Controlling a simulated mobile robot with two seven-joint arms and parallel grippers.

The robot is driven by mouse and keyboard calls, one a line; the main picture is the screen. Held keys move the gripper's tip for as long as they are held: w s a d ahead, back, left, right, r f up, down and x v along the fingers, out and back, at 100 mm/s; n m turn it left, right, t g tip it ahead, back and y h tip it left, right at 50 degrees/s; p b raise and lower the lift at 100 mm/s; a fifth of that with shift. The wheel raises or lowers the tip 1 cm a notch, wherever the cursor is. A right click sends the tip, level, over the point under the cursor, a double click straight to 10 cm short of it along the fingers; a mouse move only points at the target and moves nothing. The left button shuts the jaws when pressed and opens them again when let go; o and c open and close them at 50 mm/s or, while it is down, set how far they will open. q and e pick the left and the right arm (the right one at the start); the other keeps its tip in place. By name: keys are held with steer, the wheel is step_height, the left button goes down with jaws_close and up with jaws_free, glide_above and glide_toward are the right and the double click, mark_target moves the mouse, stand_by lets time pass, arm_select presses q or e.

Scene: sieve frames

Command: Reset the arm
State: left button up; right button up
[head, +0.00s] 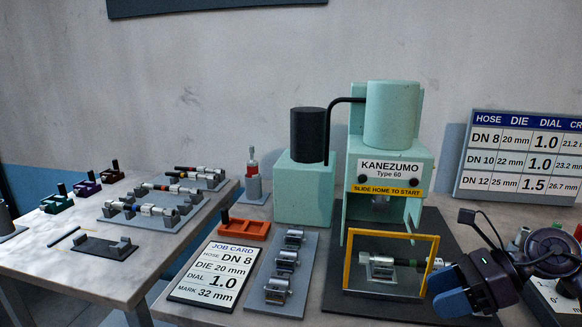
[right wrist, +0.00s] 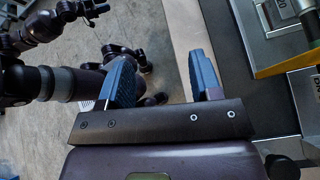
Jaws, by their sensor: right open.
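My right gripper (head: 450,292) is at the lower right in the head view, just right of the yellow guard frame of the press (head: 391,127). In the right wrist view its two blue fingers (right wrist: 162,78) stand apart, with nothing between them. A dark hose with a silver fitting (head: 381,262) lies in the press behind the yellow frame (head: 348,262). Its right end runs toward my right gripper, and I cannot tell from the head view whether they touch. My left gripper does not show in the head view.
A job card (head: 217,272) reads DN 8, 20 mm, 1.0, 32 mm. A grey die rack (head: 278,300) and an orange tray (head: 243,229) are beside it. The left table (head: 70,262) bears hoses and small clamps. A settings board (head: 522,157) stands at right.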

steer(key=a+m+t+y, duration=0.4)
steer(key=m+t, duration=0.5)
steer(key=m, duration=0.3)
steer(key=s+d+f+m+t+h, duration=0.1)
steer(key=s+d+f+m+h, duration=0.2)
steer(key=m+h, duration=0.45)
steer(key=s+d+f+m+t+h, duration=0.1)
steer(key=d+f+m+h, duration=0.4)
steer(key=m, duration=0.6)
steer(key=s+d+f+m+t+h, duration=0.1)
steer(key=s+f+m+h, duration=0.3)
steer(key=m, duration=0.5)
steer(key=s+a+f+m+g, duration=0.2)
steer(key=s+f+m+g, duration=0.3)
steer(key=s, duration=0.5)
steer(key=s+a+f+m+g, duration=0.2)
steer(key=s+f+m+g, duration=0.2)
steer(key=s+f+g, duration=0.4)
steer(key=w+f+n+t+y, duration=0.1)
steer(key=w+f+t, duration=0.6)
steer(key=t, duration=0.2)
steer(key=shift+w+f, duration=0.2)
steer(key=shift+f, duration=0.15)
steer(key=shift+a, duration=0.1)
